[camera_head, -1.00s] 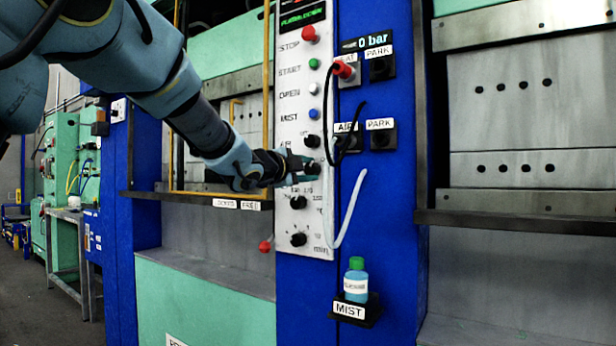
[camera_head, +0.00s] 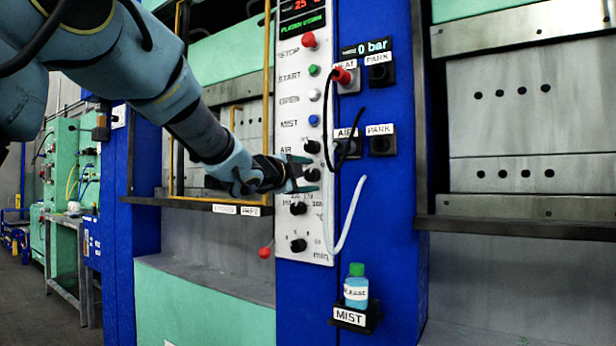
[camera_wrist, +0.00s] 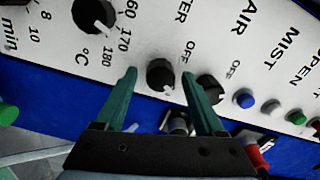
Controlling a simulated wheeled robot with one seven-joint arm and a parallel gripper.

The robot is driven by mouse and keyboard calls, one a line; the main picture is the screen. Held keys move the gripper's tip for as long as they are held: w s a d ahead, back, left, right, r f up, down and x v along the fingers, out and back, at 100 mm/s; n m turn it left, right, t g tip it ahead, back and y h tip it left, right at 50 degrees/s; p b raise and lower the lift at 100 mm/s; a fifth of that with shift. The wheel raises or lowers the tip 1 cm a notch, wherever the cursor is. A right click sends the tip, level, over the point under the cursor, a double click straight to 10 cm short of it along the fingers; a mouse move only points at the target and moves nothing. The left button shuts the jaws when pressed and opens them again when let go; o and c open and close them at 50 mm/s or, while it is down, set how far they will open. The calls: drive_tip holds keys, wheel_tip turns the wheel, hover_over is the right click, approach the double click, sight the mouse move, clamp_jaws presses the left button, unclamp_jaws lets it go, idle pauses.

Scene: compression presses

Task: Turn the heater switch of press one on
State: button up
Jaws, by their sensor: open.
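The heater switch is a black knob (camera_wrist: 160,74) in the wrist view, beside an OFF mark and the visible letters "TER". It also shows in the head view (camera_head: 312,174) on press one's white control panel (camera_head: 290,105). Its exact pointer setting is hard to read. My gripper (camera_wrist: 159,76) is open, with one green finger on each side of the knob. The fingers look close to it, but I cannot tell whether they touch. In the head view my gripper (camera_head: 308,173) is at the panel below the AIR knob (camera_head: 312,147).
The temperature knob (camera_head: 298,208) and the minutes knob (camera_head: 298,245) sit below. The AIR knob (camera_wrist: 210,88) is close beside one finger. A black cable (camera_head: 334,110) and a pale hose (camera_head: 349,215) hang right of the panel. A bottle (camera_head: 356,287) stands lower right.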

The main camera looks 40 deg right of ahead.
drive_tip(key=b+v, duration=0.1)
drive_tip(key=v, duration=0.9)
drive_tip(key=shift+a, duration=0.35)
